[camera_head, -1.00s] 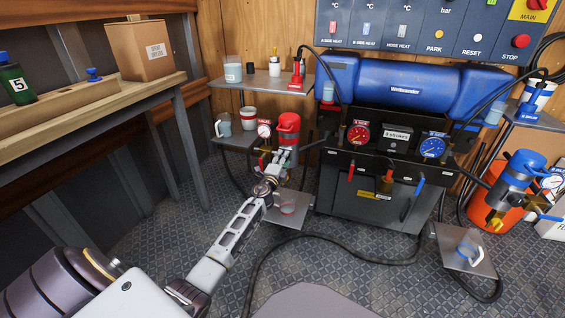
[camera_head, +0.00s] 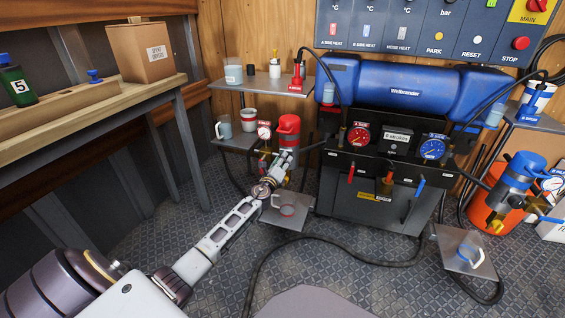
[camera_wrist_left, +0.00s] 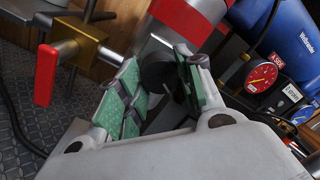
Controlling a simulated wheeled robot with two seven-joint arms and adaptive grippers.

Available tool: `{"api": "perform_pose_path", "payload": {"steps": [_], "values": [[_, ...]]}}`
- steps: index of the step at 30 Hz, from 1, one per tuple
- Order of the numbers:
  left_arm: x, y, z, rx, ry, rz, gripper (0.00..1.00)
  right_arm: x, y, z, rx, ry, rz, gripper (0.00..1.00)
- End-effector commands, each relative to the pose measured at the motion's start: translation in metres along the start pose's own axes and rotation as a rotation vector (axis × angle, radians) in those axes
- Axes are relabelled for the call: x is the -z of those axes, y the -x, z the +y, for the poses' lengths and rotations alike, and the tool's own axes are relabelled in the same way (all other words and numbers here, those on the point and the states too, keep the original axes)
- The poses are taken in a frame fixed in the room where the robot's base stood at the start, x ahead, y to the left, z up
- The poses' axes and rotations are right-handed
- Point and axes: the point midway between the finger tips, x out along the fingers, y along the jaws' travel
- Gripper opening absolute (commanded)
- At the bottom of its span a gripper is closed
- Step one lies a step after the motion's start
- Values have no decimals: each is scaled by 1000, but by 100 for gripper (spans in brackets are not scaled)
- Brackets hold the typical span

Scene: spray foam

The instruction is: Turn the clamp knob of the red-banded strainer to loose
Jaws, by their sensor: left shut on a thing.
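The red-banded strainer (camera_head: 289,124) stands at the left of the machine, its red top clear in the head view. Its grey body and red band (camera_wrist_left: 187,18) fill the top of the left wrist view. My left gripper (camera_head: 280,160) is at the strainer's lower front. In the left wrist view the green-padded fingers (camera_wrist_left: 160,85) are on either side of the dark clamp knob (camera_wrist_left: 155,72), shut on it. The fingers partly hide the knob, and its turn position is not readable. My right gripper is not in view.
A brass valve (camera_wrist_left: 82,40) with a red handle (camera_wrist_left: 45,75) is close left of my fingers. A red gauge (camera_wrist_left: 262,76) is to the right. A blue-topped strainer (camera_head: 520,170) stands far right.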

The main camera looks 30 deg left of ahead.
Motion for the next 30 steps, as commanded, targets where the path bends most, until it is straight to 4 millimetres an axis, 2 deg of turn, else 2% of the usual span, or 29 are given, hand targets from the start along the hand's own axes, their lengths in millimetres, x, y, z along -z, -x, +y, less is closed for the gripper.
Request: {"api": "perform_pose_path", "payload": {"steps": [13, 14, 18, 30], "values": [[2, 0, 1, -1, -16, 3, 13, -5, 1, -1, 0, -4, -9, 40], [2, 0, 1, -1, -16, 3, 39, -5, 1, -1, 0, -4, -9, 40], [1, 0, 1, -1, -15, 3, 57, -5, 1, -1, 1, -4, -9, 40], [0, 1, 0, 0, -13, 1, 59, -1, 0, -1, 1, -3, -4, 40]]}}
